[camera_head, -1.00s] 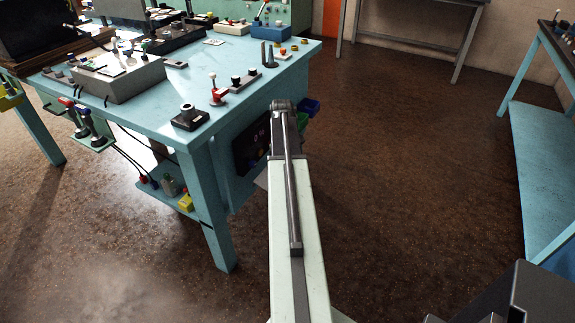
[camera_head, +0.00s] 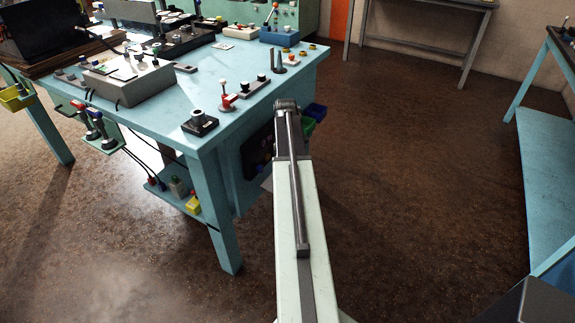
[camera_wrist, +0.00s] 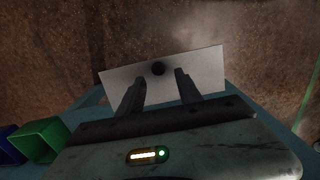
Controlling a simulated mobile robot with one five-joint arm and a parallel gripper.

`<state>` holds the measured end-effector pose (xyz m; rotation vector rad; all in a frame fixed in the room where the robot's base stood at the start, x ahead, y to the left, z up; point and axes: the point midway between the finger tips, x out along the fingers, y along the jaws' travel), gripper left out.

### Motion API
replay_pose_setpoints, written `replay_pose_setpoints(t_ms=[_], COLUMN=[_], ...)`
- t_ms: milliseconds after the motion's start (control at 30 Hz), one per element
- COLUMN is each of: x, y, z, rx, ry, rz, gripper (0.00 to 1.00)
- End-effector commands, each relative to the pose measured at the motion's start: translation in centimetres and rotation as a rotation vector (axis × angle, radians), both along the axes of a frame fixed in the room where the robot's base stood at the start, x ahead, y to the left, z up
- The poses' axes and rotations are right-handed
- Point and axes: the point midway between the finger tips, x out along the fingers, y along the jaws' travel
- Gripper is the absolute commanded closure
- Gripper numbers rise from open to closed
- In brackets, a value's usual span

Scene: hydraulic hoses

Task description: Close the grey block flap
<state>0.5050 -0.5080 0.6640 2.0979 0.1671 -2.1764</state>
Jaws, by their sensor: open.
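The head view hides my gripper behind my arm. The dark panel (camera_head: 257,152) on the bench side is partly covered.
The blue workbench (camera_head: 170,102) carries several levers, knobs and blocks. A green bin (camera_wrist: 42,139) and a blue bin (camera_wrist: 10,145) are at left in the wrist view. Another blue bench (camera_head: 545,170) stands at right. The floor (camera_head: 420,160) between the benches is clear.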

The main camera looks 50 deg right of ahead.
Motion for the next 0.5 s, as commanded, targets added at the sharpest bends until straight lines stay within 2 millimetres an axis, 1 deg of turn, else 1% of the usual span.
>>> replay_pose_setpoints(t_ms=[167,267,400,500], x=[0.0,0.1,0.2,0.3], y=[0.0,0.0,0.0,0.0], z=[1.5,3.1,5.8,7.4], rx=[0.000,0.000,0.000,0.000], ry=[0.000,0.000,0.000,0.000], rz=[0.000,0.000,0.000,0.000], gripper=[0.58,0.58,0.58,0.58])
